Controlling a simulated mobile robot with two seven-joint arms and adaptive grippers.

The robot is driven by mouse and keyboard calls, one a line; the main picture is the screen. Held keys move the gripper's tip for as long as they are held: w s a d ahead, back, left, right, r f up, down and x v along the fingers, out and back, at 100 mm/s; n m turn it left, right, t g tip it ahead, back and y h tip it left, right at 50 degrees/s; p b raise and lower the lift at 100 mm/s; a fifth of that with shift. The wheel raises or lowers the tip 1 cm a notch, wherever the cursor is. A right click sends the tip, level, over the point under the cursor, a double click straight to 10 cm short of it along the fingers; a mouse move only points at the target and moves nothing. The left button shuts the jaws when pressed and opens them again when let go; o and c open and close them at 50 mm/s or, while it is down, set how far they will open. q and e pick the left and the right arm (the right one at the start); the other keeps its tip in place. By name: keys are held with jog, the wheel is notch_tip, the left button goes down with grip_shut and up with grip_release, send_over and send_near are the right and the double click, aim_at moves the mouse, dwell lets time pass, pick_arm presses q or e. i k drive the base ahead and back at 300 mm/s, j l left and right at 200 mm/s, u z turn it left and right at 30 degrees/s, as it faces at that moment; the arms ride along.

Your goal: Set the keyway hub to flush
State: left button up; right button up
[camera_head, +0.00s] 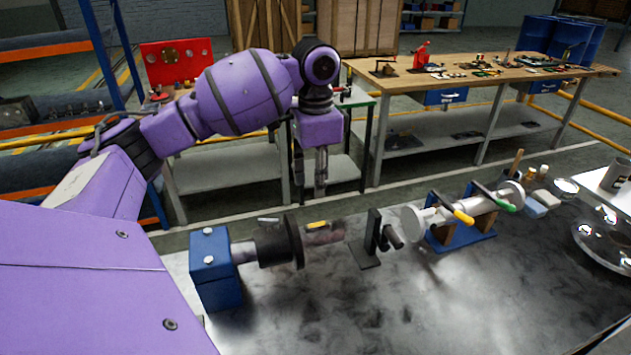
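A dark hub (272,249) with a wide round flange sits on a grey shaft (243,252). The shaft comes out of a blue block (215,285) at the left of the dark bench top. A bare stretch of shaft shows between hub and block. I cannot make out the keyway or the far shaft end. My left gripper (321,182) points down above and behind the hub, to its right, clear of it. Its fingers show small and nearly edge-on, so their opening is unclear. I see nothing held in it. My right gripper is not in view.
Right of the hub, a black bracket (372,240) stands on the bench top. Beyond it, a grey cylinder assembly with yellow and green handles rests on a blue stand (460,238). Metal bowls (598,248) lie far right. The front bench surface (400,310) is clear.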

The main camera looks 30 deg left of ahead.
aim_at(283, 245)
jog(key=k+l, duration=1.2)
jog(key=k, duration=0.05)
